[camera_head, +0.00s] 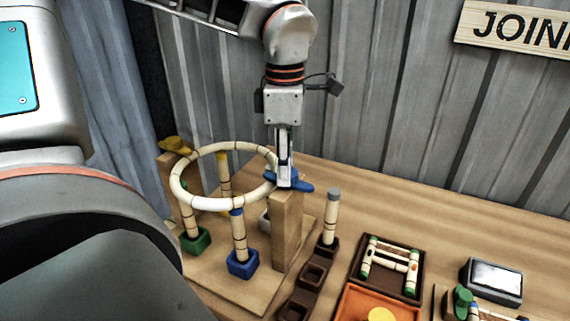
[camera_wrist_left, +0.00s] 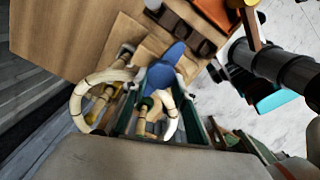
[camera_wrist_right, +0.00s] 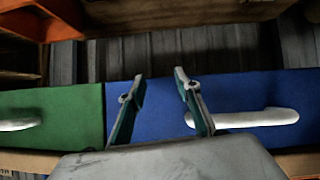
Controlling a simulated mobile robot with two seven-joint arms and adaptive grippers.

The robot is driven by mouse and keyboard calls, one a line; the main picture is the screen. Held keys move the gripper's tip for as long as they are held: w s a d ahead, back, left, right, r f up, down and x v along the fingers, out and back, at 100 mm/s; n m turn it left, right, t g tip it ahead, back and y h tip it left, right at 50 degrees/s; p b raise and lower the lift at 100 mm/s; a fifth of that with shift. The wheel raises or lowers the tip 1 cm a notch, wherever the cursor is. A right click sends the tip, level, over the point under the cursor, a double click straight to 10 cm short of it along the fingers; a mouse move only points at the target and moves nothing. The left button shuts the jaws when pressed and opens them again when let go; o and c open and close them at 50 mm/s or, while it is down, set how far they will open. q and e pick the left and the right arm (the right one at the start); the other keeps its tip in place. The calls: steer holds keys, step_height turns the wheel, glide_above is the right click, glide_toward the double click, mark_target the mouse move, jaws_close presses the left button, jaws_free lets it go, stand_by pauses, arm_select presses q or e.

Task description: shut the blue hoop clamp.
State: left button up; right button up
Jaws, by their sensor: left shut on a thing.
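The blue hoop clamp (camera_head: 302,186) sits on top of a wooden post (camera_head: 287,235) at the right side of the pale rattan hoop (camera_head: 205,203). My left gripper (camera_head: 284,182) points down from above and is shut on the blue clamp. In the left wrist view the blue clamp (camera_wrist_left: 163,72) lies between the fingers, with the hoop (camera_wrist_left: 77,103) behind it. The fingers partly hide the clamp, so its exact closure cannot be told. My right gripper (camera_wrist_right: 158,88) is open and empty in the right wrist view, in front of a blue drawer front (camera_wrist_right: 240,95).
A yellow clamp (camera_head: 175,145) stands on another post at the hoop's far left. Upright rattan pieces stand in a green socket (camera_head: 196,241) and a blue socket (camera_head: 242,265) below the hoop. Dark holders (camera_head: 314,272), a brown tray (camera_head: 368,285) and an orange tray (camera_head: 352,304) lie to the right.

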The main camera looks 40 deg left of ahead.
arm_select(q)
steer(key=o, duration=1.1)
step_height(320, 180, up, 12)
steer(key=shift+s, duration=0.1)
stand_by(0.5)
